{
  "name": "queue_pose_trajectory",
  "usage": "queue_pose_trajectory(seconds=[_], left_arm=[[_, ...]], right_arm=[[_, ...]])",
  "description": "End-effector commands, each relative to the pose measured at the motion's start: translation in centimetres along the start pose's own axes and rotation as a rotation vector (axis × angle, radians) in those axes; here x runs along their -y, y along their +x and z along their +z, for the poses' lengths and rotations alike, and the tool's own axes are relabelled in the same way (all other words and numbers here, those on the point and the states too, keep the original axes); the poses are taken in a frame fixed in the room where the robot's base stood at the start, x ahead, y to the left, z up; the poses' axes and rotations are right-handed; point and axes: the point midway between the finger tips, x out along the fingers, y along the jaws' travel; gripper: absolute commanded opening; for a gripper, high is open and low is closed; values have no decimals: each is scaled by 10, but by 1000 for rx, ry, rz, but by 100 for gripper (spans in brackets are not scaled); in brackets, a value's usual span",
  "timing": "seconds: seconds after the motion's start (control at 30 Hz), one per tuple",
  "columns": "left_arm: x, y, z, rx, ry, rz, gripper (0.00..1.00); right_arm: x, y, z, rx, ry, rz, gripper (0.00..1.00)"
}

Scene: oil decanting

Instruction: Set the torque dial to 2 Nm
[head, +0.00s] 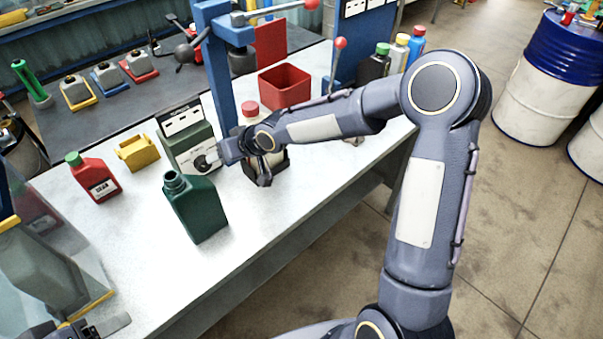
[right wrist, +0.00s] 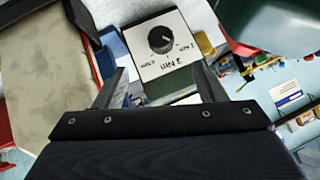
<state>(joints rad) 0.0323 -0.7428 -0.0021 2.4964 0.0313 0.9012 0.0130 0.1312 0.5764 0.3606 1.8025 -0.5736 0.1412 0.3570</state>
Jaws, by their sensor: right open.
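The torque dial (head: 201,162) is a black round knob on the white face of a grey-green box (head: 187,140) on the bench. In the right wrist view the knob (right wrist: 161,40) shows a pale pointer mark slanting to the lower right. A large "3 Nm" label reads upside down below it; the smaller labels are too small to read surely. My right gripper (head: 244,166) is open, just right of the dial; in the right wrist view its fingers (right wrist: 161,72) stand apart with the dial face beyond them, not touching the knob. My left gripper (head: 95,329) is partly visible at the bottom left edge.
A green open bottle (head: 197,208) stands just in front of the dial box. A red bottle (head: 96,178) and yellow bin (head: 137,153) are to the left. A blue post (head: 222,85) and red-capped bottle (head: 252,116) are close behind my right gripper. The front bench strip is clear.

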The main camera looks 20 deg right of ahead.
Motion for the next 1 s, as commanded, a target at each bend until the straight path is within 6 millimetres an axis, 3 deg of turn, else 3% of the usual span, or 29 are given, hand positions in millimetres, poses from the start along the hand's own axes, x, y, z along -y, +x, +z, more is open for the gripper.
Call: queue_pose_trajectory(seconds=[0.47, 0.8, 1.0], left_arm=[[5, 10, 5, 0, 0, 0, 64], [8, 18, 9, 0, 0, 0, 64], [10, 22, 11, 0, 0, 0, 64]], right_arm=[[-29, -88, 27, 60, 5, 155, 65], [-41, -146, 61, 99, 46, 229, 65], [-44, -170, 81, 117, 76, 252, 65]])
